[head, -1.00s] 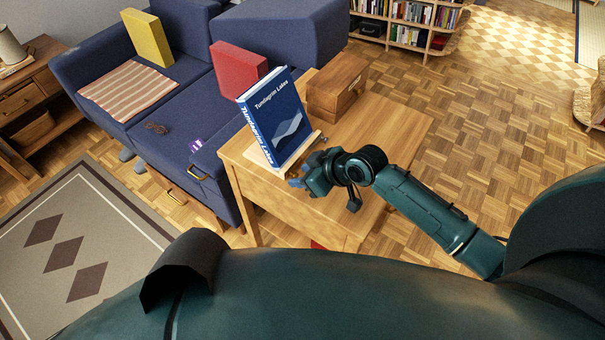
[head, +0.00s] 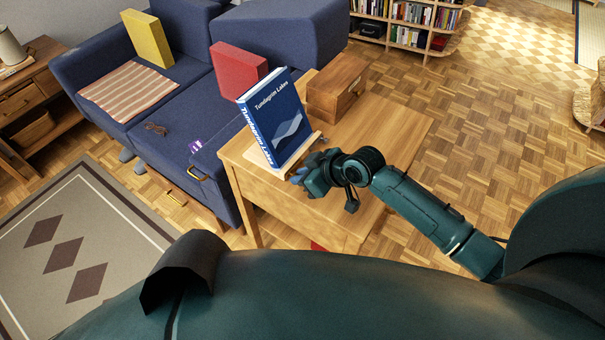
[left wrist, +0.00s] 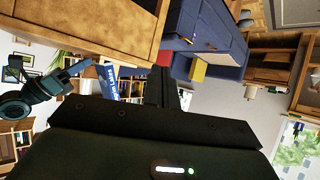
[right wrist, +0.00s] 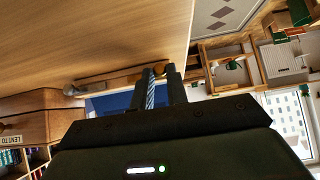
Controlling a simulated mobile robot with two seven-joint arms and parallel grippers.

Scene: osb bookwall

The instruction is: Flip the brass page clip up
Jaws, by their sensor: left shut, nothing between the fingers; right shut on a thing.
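A blue book (head: 277,122) titled "Tundagrim Lakes" leans on a small wooden stand (head: 309,146) at the desk's near left corner. My right gripper (head: 297,177) is low in front of the stand, by the book's lower right. In the right wrist view its fingers (right wrist: 159,72) are shut at the stand's ledge, on what looks like the brass page clip (right wrist: 134,77), mostly hidden by the fingers. A greyish knob (right wrist: 70,90) sits at the ledge's other end. My left gripper (left wrist: 168,72) is shut and empty, away from the book.
The wooden desk (head: 375,135) carries a wooden box (head: 337,85) behind the book. A blue sofa (head: 180,110) with red and yellow cushions stands left of the desk. The desk top right of the box is clear.

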